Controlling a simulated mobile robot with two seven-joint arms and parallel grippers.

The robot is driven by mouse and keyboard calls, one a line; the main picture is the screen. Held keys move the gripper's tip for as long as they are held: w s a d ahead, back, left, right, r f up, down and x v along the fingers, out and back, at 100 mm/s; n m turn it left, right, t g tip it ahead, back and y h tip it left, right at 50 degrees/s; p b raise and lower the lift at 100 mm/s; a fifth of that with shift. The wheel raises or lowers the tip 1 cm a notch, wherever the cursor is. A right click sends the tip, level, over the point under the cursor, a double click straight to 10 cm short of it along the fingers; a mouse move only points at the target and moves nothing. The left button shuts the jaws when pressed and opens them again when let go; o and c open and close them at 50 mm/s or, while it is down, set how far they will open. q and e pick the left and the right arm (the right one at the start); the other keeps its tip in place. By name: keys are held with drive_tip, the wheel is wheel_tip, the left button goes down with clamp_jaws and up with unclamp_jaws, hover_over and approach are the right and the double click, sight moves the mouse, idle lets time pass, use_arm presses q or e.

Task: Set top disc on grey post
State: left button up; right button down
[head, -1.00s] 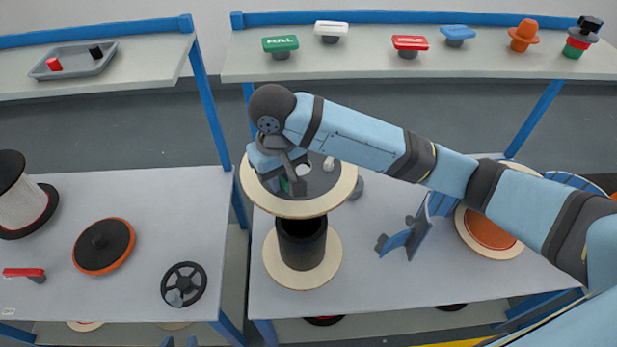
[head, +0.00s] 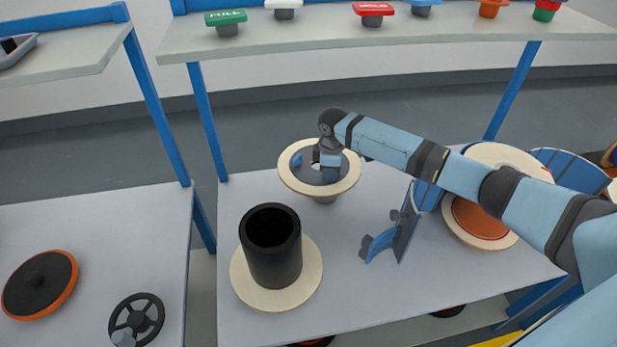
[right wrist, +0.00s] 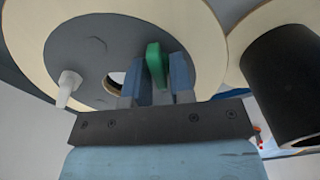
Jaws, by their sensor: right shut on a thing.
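The top disc (head: 295,184) is a pale wooden ring with a dark grey centre and a central hole. My right gripper (head: 328,160) is shut on its small green handle, which shows between the fingers (right wrist: 158,72) in the right wrist view. The disc (right wrist: 203,30) looks roughly level. The grey post (head: 325,200) shows just under the disc's front edge; its top is hidden by the disc. I cannot tell whether disc and post touch. My left gripper is not in view.
The open black spool core (head: 275,258) stands on its pale base disc (head: 305,288), front left of the post. A blue curved stand (head: 400,235) is to the right, with an orange-centred reel (head: 482,219) beyond. A shelf (head: 300,45) with coloured buttons runs behind.

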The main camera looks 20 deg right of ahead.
drive_tip(key=shift+w+d+f+n, duration=0.2)
drive_tip(key=shift+d+f+n, duration=0.1)
drive_tip(key=shift+d+f, duration=0.5)
drive_tip(key=shift+d+f+b, duration=0.15)
drive_tip(key=shift+f+b, duration=0.4)
drive_tip(key=shift+b, duration=0.45)
use_arm(q)
drive_tip(key=b, duration=0.2)
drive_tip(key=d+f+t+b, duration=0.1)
drive_tip(key=b, duration=0.1)
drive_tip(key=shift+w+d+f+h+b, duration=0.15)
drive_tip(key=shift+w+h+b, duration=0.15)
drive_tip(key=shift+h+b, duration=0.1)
use_arm(e)
wheel_tip(320, 180, down, 4)
drive_tip(key=shift+f, duration=0.1)
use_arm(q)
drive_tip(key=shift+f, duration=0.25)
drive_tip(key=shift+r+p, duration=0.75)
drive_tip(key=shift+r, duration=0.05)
